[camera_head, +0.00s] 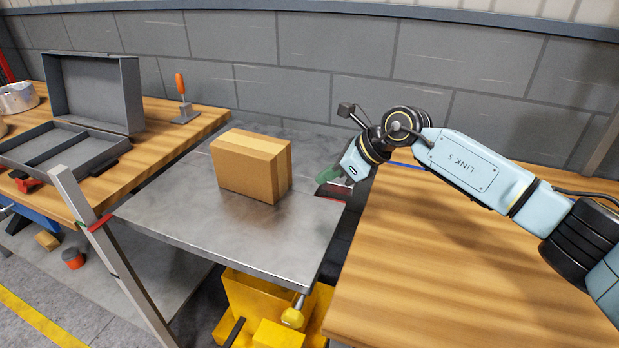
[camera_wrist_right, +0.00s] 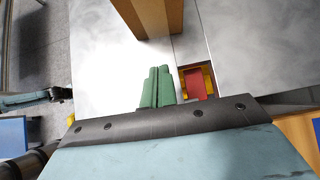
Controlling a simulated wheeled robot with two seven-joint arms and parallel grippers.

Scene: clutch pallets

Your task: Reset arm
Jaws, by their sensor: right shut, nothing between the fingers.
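My right arm comes in from the right in the head view, over the right wooden bench. My right gripper (camera_head: 328,176) hangs beside the right side of a cardboard box (camera_head: 246,172) and is apart from it. In the right wrist view the green fingers of the right gripper (camera_wrist_right: 157,86) are together with nothing between them. The box (camera_wrist_right: 156,14) shows at the top of that view, past the fingertips. The box stands upright on a grey metal table (camera_head: 160,212). My left gripper is not seen in the head view.
A wooden bench (camera_head: 450,270) fills the right side. The left bench (camera_head: 150,150) holds an open grey case (camera_head: 135,92) and an orange-handled tool (camera_head: 181,86). A yellow base (camera_head: 250,300) stands under the metal table. Its front surface is clear. A block wall (camera_head: 290,65) closes the back.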

